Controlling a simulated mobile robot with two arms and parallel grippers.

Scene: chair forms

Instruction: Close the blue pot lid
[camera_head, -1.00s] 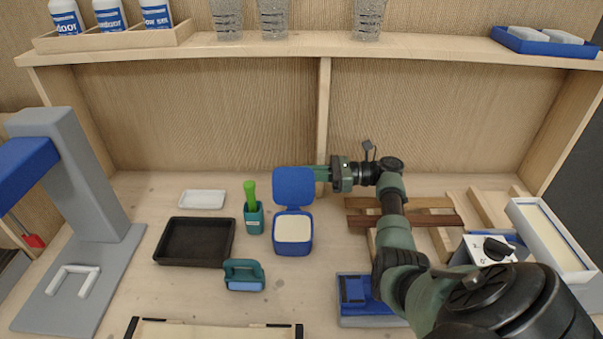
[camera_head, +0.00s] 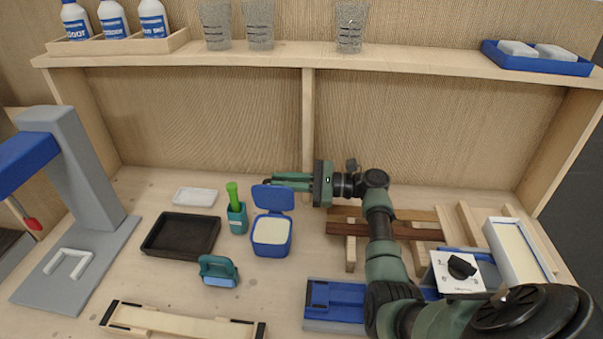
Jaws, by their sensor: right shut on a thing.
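The blue pot (camera_head: 270,249) stands on the bench near the middle, with a cream filling showing inside. Its blue lid (camera_head: 272,199) is open, raised at the pot's back edge and tilted rather than lying flat on the pot. My right gripper (camera_head: 272,182) reaches in from the right, with its green fingers along the lid's top edge. It is shut on the lid there; the exact contact is partly hidden. My left gripper is not in view.
A green cup with a bright green handle (camera_head: 237,216) stands close left of the pot. A black tray (camera_head: 181,235), a white dish (camera_head: 195,197) and a teal-handled block (camera_head: 219,271) lie further left. Wooden slats (camera_head: 350,250) and a blue fixture (camera_head: 335,303) lie to the right.

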